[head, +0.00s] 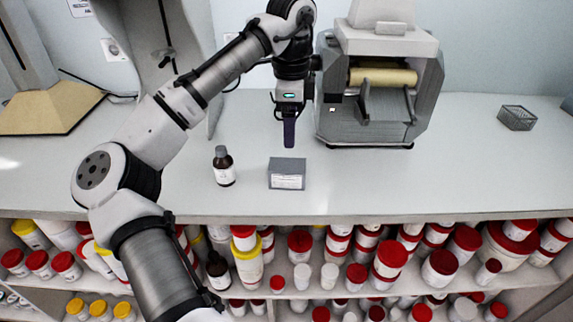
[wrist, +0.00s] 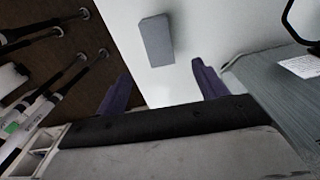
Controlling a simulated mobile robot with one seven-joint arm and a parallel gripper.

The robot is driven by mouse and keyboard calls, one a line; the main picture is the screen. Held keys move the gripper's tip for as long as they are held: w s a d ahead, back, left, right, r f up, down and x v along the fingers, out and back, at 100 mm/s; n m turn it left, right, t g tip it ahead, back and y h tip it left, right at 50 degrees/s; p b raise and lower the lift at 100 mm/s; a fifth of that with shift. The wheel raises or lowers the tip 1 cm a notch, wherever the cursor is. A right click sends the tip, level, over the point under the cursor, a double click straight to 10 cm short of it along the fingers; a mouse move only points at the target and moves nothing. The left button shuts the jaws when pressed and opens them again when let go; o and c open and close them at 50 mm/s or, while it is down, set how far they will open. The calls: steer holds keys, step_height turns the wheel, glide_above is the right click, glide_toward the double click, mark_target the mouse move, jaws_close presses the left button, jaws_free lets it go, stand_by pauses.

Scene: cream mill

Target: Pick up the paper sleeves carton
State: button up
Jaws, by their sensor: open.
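The paper sleeves carton is a small grey box (head: 287,174) with a white label on its front, standing on the white counter near its front edge in the head view. It also shows in the wrist view as a plain grey block (wrist: 156,40), beyond the fingertips. My gripper (head: 289,146) hangs just above and behind the carton in the head view, pointing down. Its two purple fingers (wrist: 162,80) are spread apart in the wrist view, with nothing between them. The gripper appears apart from the carton.
A dark brown bottle (head: 223,167) with a white label stands left of the carton. A grey mill machine (head: 372,120) stands behind right, near my gripper. Shelves of lidded jars (head: 390,255) lie below the counter (head: 440,185), which is clear at right.

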mark_target(288, 164)
step_height(288, 164, down, 8)
steer(key=shift+f+p, duration=0.1)
steer(key=shift+p, duration=0.3)
steer(key=f, duration=0.1)
steer(key=f+p, duration=0.1)
steer(key=f, duration=0.2)
steer(key=shift+a+f, duration=0.15)
steer(key=shift+a, duration=0.15)
steer(key=shift+f, duration=0.55)
steer(key=c, duration=1.1)
steer(key=shift+o, duration=0.2)
steer(key=shift+r, duration=0.15)
